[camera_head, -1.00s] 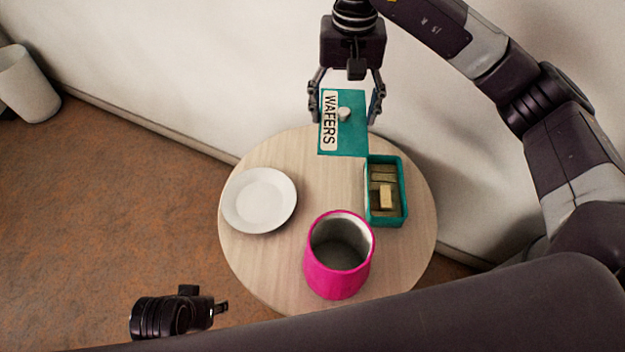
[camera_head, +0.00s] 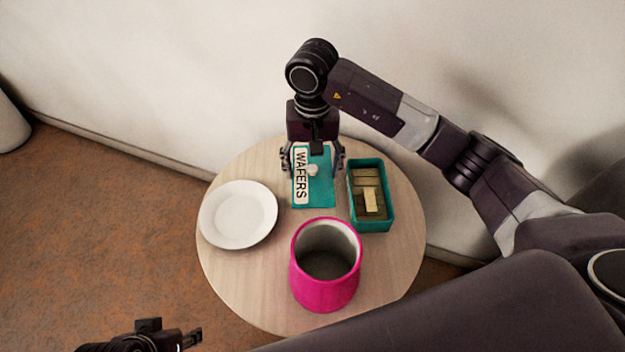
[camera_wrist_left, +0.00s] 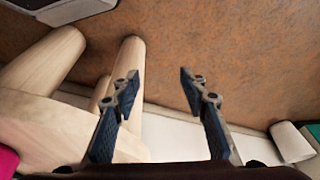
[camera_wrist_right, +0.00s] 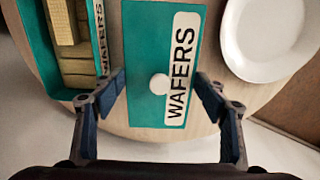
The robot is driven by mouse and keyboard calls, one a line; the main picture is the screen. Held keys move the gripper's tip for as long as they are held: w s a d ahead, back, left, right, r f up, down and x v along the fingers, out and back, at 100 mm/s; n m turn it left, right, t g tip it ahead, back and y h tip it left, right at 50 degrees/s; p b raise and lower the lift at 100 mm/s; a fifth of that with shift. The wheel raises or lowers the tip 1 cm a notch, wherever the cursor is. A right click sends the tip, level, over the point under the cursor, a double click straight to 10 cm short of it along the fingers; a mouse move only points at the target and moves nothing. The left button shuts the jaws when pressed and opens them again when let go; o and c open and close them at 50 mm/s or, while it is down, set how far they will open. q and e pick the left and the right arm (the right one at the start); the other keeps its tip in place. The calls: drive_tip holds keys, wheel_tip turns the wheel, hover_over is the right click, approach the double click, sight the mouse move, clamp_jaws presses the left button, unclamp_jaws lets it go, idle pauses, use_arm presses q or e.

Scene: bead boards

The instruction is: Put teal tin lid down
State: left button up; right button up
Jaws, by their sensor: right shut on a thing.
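The teal tin lid (camera_head: 319,190) has a white WAFERS label and a pale round knob. My right gripper (camera_head: 312,165) is shut on the lid, with a finger at each long side. The right wrist view shows the lid (camera_wrist_right: 145,60) between the fingers of the right gripper (camera_wrist_right: 160,85). The lid is low over the table or on it; I cannot tell whether it touches. The open teal tin (camera_head: 385,218) stands just right of the lid, with wafers (camera_head: 372,198) inside. My left gripper (camera_wrist_left: 155,80) is open and empty, away from the table.
The round wooden table (camera_head: 250,285) holds a white plate (camera_head: 238,214) left of the lid and a magenta pot (camera_head: 325,290) in front of it. A wall (camera_head: 180,90) runs behind the table. Bare tabletop shows between the plate and the pot.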

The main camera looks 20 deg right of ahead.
sight(312, 180)
wheel_tip(312, 180, down, 4)
drive_tip(key=shift+f+b, duration=0.1)
drive_tip(key=shift+b, duration=0.25)
use_arm(q)
drive_tip(key=shift+w+d+f, duration=0.15)
drive_tip(key=shift+w+f, duration=0.05)
drive_tip(key=shift+w, duration=0.35)
drive_tip(key=shift+t, duration=0.3)
use_arm(e)
drive_tip(key=shift+f, duration=0.15)
drive_tip(key=o, duration=1.1)
use_arm(q)
drive_tip(key=shift+w+d+r+t, duration=0.1)
drive_tip(key=shift+w+d+t, duration=0.05)
drive_tip(key=shift+w, duration=0.3)
drive_tip(key=shift+w+d+r+t, duration=0.1)
drive_tip(key=shift+w+t, duration=0.05)
drive_tip(key=shift+w, duration=0.25)
use_arm(e)
drive_tip(key=shift+o, duration=0.2)
